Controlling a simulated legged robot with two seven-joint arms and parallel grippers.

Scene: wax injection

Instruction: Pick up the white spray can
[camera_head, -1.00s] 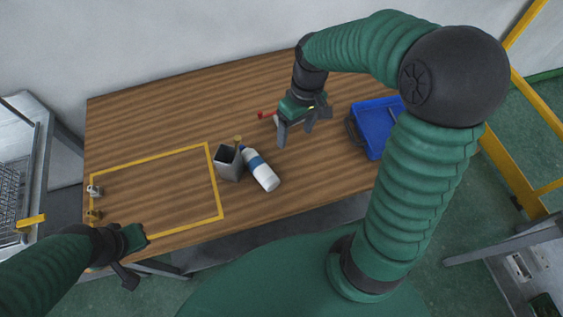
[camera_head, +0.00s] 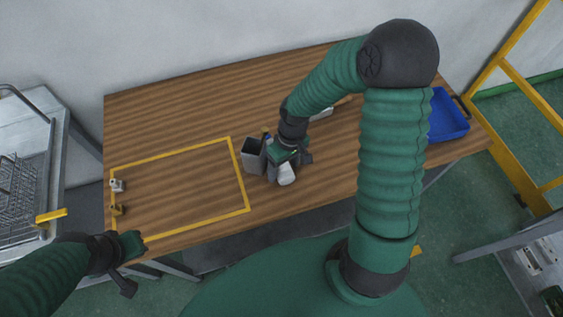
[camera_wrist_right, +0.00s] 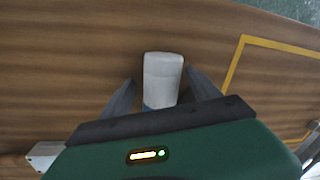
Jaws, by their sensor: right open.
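The white spray can (camera_head: 286,175), with a blue band, lies on the wooden table just right of a grey square cup. In the head view my right gripper (camera_head: 288,165) is over it and hides most of it. In the right wrist view the can (camera_wrist_right: 163,72) sits between the two spread fingers of the right gripper (camera_wrist_right: 160,82), with a visible gap at each side. Its white end points away from the palm, and the blue band shows near the palm. My left gripper (camera_head: 130,263) is by the table's front left corner; its opening is unclear.
The grey cup (camera_head: 253,160) stands close beside the right gripper. A yellow outlined rectangle (camera_head: 243,187) marks the table's left part, with small fittings (camera_head: 117,186) at its left edge. A blue tray (camera_head: 447,118) is at the right. The table's back left is clear.

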